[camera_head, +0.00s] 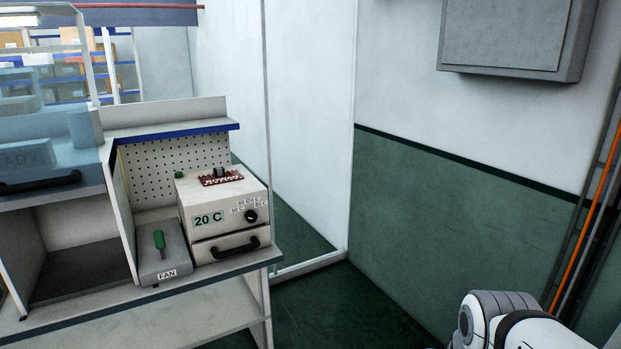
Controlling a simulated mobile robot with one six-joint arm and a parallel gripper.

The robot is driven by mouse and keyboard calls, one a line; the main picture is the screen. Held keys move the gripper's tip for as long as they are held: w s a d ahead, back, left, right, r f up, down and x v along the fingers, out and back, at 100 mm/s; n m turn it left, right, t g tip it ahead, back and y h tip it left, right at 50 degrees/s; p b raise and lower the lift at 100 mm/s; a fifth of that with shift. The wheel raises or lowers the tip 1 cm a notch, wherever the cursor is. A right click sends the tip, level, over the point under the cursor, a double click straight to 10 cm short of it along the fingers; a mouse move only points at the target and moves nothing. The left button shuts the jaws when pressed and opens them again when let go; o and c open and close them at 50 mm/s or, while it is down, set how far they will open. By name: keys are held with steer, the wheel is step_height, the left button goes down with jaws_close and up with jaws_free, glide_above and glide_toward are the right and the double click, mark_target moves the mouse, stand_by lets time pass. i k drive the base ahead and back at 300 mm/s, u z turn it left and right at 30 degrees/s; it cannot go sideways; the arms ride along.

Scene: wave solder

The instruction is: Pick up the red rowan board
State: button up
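A small red board (221,179) with pale lettering along its front edge lies on top of a beige box-shaped unit (230,225). A dark, grey-banded part stands up from the board. The lettering is too small to read surely. The unit shows "20 C", a black knob and a front drawer handle. My gripper is not in view. Only a white and grey part of my arm shows at the bottom right, well apart from the board.
A grey box labelled FAN (162,252) with a green lever stands left of the unit on the bench. A pegboard (175,168) is behind, under a blue-edged shelf. A blue-tinted cabinet (45,150) is at left. Green floor (345,310) right of the bench is clear.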

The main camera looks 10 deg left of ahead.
mark_target(219, 176)
steer(key=i, duration=2.85)
steer(key=u, duration=1.95)
steer(key=i, duration=0.5)
steer(key=z, duration=0.05)
